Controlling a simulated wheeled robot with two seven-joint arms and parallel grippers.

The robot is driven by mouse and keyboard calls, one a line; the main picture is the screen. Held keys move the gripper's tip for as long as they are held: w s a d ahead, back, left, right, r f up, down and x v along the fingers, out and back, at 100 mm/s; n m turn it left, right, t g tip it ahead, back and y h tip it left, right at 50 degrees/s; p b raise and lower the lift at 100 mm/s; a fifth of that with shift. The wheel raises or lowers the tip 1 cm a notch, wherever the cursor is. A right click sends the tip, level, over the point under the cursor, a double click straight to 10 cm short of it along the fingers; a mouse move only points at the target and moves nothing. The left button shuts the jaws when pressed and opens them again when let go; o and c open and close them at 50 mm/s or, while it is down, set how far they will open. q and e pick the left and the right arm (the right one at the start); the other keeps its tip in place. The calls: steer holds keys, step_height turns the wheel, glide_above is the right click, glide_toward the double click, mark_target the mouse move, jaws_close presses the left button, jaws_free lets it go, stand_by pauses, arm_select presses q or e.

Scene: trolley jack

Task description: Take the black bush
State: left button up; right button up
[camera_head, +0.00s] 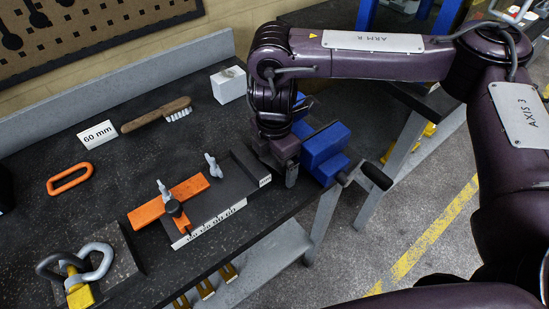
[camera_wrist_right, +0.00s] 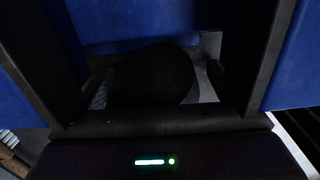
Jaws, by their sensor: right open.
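My right gripper (camera_head: 291,172) points down at the bench edge, beside the blue vise (camera_head: 323,150). In the right wrist view its two dark fingers (camera_wrist_right: 155,60) stand apart, one on each side, and the gripper is open. A dark round thing (camera_wrist_right: 160,75), which looks like the black bush, shows between the fingers, with blue vise surfaces around it. The picture is too dark to tell whether the fingers touch it. In the head view the bush is hidden by my right arm and the vise. My left gripper is not in view.
A dark fixture tray (camera_head: 235,185) with an orange bar (camera_head: 183,193) lies left of the vise. A brush (camera_head: 156,115), white block (camera_head: 229,84), orange link (camera_head: 70,179) and shackle (camera_head: 92,262) are farther left. The vise handle (camera_head: 374,177) juts out past the bench edge.

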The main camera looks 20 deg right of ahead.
steer(key=shift+c, duration=0.6)
steer(key=c, duration=1.5)
steer(key=shift+r, duration=0.1)
